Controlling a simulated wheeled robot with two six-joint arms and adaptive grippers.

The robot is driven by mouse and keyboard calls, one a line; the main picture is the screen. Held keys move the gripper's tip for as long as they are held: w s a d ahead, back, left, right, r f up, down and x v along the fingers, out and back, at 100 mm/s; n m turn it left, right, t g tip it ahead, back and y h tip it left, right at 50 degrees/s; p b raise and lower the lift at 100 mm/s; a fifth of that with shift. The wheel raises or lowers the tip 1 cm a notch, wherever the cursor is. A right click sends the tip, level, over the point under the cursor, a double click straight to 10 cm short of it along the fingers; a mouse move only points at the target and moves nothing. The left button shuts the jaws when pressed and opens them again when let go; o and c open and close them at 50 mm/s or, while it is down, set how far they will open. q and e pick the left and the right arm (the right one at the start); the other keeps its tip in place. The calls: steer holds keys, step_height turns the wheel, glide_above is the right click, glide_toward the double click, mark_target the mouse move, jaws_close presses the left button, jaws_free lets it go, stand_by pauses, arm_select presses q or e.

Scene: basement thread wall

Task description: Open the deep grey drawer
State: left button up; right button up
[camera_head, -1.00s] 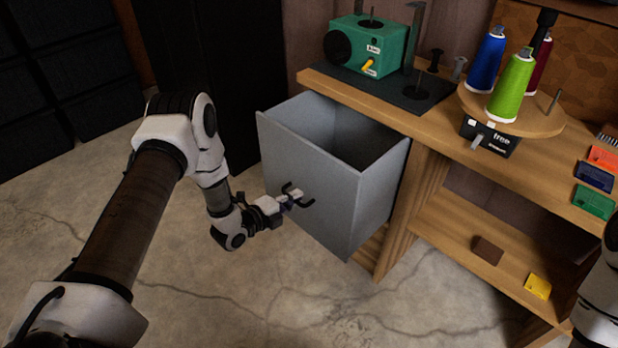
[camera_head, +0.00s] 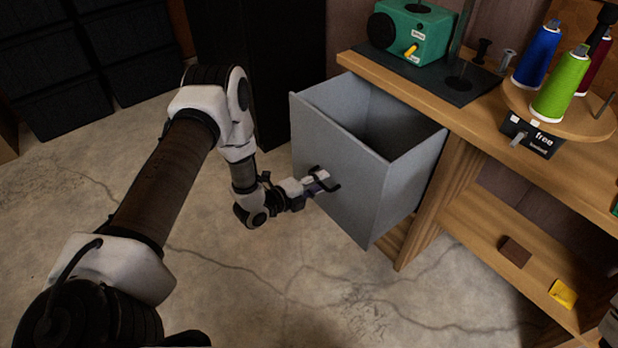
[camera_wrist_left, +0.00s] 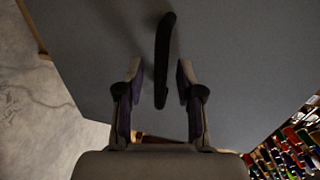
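The deep grey drawer (camera_head: 335,165) stands pulled well out of the wooden bench, and its empty-looking inside shows from above. Its dark bar handle (camera_head: 331,187) is on the front panel. My left gripper (camera_head: 316,184) is at this handle. In the left wrist view, the handle (camera_wrist_left: 165,50) runs between the two spread fingers of my left gripper (camera_wrist_left: 160,82), with a gap on each side. The drawer front (camera_wrist_left: 230,65) fills most of that view. My right gripper is out of view.
The wooden bench (camera_head: 400,88) carries a green box (camera_head: 425,35) on a dark mat and a round stand with thread cones (camera_head: 560,85). A lower shelf (camera_head: 480,225) holds a brown block and a yellow item. Cracked concrete floor (camera_head: 290,300) is clear before the drawer.

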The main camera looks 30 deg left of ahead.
arm_select(q)
steer(key=v, duration=1.1)
steer(key=shift+s, duration=0.25)
steer(key=shift+a, duration=0.1)
steer(key=s+d+f+m+g+h, duration=0.1)
steer(key=d+f+m+g+h, duration=0.15)
steer(key=d, duration=0.85)
steer(key=s+d+f+n+g+y, duration=0.3)
steer(key=s+d+f+n+g, duration=0.1)
steer(key=s+f+n+g, duration=0.25)
steer(key=s+a+f+n+g+y, duration=0.1)
steer(key=s+a+n+g+y, duration=0.15)
steer(key=s+n, duration=0.6)
steer(key=s+a+f+n+g+y, duration=0.1)
steer(key=s+a+n+g+y, duration=0.15)
steer(key=s+n, duration=0.6)
step_height(320, 180, up, 17)
steer(key=w+n+p, duration=0.1)
steer(key=p, duration=1.6)
steer(key=shift+g, duration=0.3)
